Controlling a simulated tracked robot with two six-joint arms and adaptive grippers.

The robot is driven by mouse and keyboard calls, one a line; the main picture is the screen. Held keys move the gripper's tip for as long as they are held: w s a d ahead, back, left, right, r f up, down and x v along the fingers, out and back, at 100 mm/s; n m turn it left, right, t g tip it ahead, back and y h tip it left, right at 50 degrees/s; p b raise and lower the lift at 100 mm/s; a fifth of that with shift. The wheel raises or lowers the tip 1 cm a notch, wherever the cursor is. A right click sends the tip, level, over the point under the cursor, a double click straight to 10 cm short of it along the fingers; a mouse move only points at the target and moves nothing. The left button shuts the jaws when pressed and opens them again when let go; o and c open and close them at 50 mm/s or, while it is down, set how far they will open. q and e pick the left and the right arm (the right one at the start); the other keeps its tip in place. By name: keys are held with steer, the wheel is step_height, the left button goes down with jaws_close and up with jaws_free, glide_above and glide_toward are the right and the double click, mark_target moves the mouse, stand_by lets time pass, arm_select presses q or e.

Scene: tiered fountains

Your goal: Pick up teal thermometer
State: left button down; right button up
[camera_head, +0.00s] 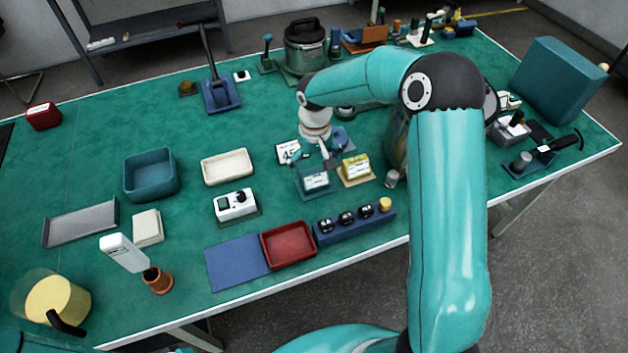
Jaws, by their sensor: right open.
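A small teal device with a white face (316,181), which looks like the teal thermometer, stands on a dark blue base near the middle of the table. My right gripper (317,158) points down just behind and above it. Its jaws are open and I see nothing between them. At this size I cannot tell whether a fingertip touches the device. My right arm comes in over the right side and hides part of the table. My left gripper is not in view.
A similar yellow device (356,167) stands close on the right, and a white number card (288,152) on the left. In front are a blue block with several knobs (350,222) and a red tray (288,245). A cream tray (228,166) lies left.

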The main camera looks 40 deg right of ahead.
mark_target(314, 173)
steer(key=f, duration=0.2)
steer(key=f+p, duration=0.1)
steer(key=f, duration=0.2)
steer(key=shift+s+a, duration=0.2)
steer(key=shift+c, duration=0.2)
steer(key=c, duration=1.4)
